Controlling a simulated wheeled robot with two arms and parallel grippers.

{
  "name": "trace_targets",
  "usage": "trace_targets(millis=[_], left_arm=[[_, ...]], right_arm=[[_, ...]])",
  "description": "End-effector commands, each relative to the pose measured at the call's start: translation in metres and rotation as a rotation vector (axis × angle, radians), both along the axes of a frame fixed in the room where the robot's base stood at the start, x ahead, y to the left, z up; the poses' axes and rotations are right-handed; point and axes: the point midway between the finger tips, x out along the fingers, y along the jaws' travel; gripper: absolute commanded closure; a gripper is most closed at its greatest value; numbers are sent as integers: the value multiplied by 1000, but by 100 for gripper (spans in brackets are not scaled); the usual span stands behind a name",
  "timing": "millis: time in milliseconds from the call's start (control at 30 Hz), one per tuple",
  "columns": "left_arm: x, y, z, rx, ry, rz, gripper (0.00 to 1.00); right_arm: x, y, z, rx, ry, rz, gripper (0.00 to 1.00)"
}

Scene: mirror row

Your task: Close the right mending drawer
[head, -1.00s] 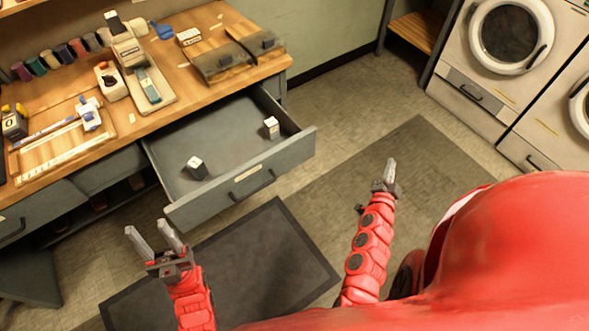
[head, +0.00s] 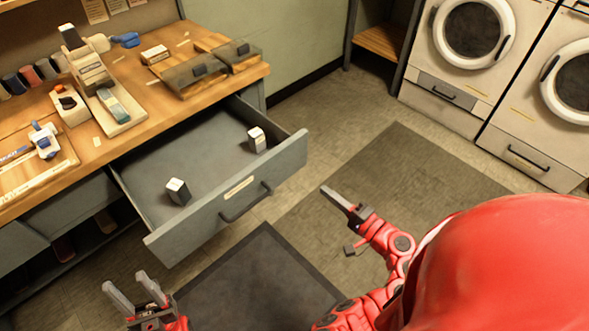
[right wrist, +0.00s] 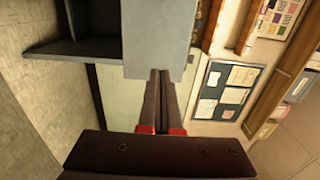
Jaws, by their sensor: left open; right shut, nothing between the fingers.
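The right mending drawer (head: 203,230) is pulled well out from under the wooden workbench. It is grey with a dark bar handle (head: 246,202) and a pale label on its front. Two small white-topped boxes stand inside it, one near the left (head: 178,192) and one near the right (head: 257,140). My right gripper (head: 327,192) is shut and empty, in front of the drawer's right end and apart from it in the head view. In the right wrist view its fingers (right wrist: 159,75) point toward a grey panel. My left gripper (head: 128,284) is open and empty, below the drawer's left corner.
The workbench (head: 150,107) holds thread spools, a sewing machine (head: 85,65) and trays. A dark mat (head: 255,280) lies on the floor before the drawer. White washers (head: 475,45) stand at the upper right. Floor is clear between them and the drawer.

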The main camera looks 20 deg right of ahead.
Motion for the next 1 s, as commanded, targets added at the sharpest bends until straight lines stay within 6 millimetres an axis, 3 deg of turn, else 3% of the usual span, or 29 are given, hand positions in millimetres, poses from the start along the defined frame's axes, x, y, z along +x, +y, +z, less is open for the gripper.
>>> trace_targets(millis=[500, 700, 1000], left_arm=[[0, 0, 16, 0, 0, 0, 50], [0, 0, 17, 0, 0, 0, 50], [0, 0, 18, 0, 0, 0, 50]], right_arm=[[97, 36, 1, 0, 2, 2, 100], [115, 42, 0, 1, 1, 0, 100], [119, 43, -1, 0, 2, -4, 100]])
